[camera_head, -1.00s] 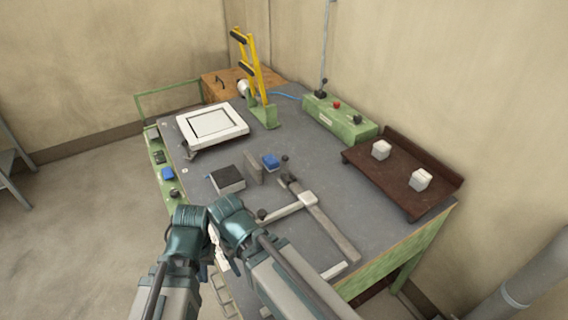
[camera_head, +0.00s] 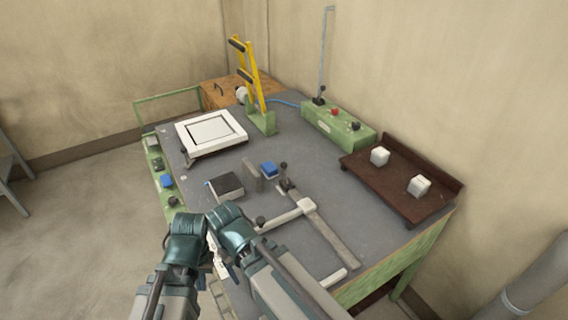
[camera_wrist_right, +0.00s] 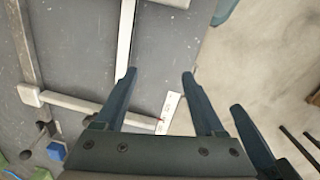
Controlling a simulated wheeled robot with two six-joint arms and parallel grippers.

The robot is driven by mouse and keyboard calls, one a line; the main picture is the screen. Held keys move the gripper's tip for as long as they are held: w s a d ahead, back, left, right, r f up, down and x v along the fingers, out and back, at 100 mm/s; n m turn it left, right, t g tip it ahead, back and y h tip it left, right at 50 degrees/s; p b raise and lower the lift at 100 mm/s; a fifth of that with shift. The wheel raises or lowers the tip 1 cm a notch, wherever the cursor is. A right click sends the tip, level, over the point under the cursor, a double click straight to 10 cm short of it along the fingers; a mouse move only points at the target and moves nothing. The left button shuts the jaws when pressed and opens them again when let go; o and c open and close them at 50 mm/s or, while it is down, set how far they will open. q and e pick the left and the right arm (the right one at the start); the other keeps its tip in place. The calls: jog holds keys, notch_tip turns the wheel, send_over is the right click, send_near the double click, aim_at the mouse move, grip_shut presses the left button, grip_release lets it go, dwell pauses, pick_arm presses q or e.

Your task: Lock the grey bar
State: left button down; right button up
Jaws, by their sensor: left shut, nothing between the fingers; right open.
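The grey bar (camera_head: 330,232) lies on the dark bench top, with a white block (camera_head: 307,205) across it. A pale arm (camera_head: 283,217) runs from the block towards my arms. A dark lever with a black knob (camera_head: 283,166) stands at the bar's far end. In the right wrist view the bar (camera_wrist_right: 27,45) shows at the left edge. My right gripper (camera_wrist_right: 157,76) is open and empty over the bench's near edge, apart from the bar. My left gripper (camera_head: 219,266) is low at the near edge, shut and empty, largely hidden by my arms.
A dark-topped block (camera_head: 226,186), an upright grey plate (camera_head: 252,174) and a blue block (camera_head: 268,169) stand beyond the pale arm. A brown tray (camera_head: 402,205) carries two white blocks. A yellow-handled clamp (camera_head: 250,75) and white frame (camera_head: 211,131) are farther back.

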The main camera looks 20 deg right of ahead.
jog(key=shift+c, duration=0.6)
jog(key=shift+m+t+y, duration=0.3)
jog(key=shift+m+t, duration=0.1)
jog(key=w, duration=0.4)
jog(key=w+d+r+p, duration=0.1)
jog(key=w, duration=0.4)
jog(key=w+d+r+p, duration=0.1)
jog(key=w, duration=0.3)
jog(key=shift+w+r, duration=0.15)
jog(key=shift+w, duration=0.05)
jog(key=c, duration=0.9)
jog(key=shift+m+t+y, duration=0.3)
jog(key=shift+m+t, duration=0.2)
jog(key=w+d, duration=0.2)
jog(key=w, duration=0.2)
jog(key=w+d+r+p, duration=0.1)
jog(key=w, duration=0.3)
jog(key=w+d+r+p, duration=0.1)
jog(key=w+d, duration=0.1)
jog(key=w, duration=0.2)
jog(key=shift+w+d, duration=0.15)
jog(key=shift+d, duration=0.2)
grip_shut()
jog(key=w+d+r+m+t+p, duration=0.1)
jog(key=w+d+r+t+p, duration=0.1)
jog(key=w+d, duration=1.6)
jog(key=shift+r+m+p, duration=0.3)
jog(key=shift+r+p, duration=0.15)
jog(key=shift+r, duration=0.45)
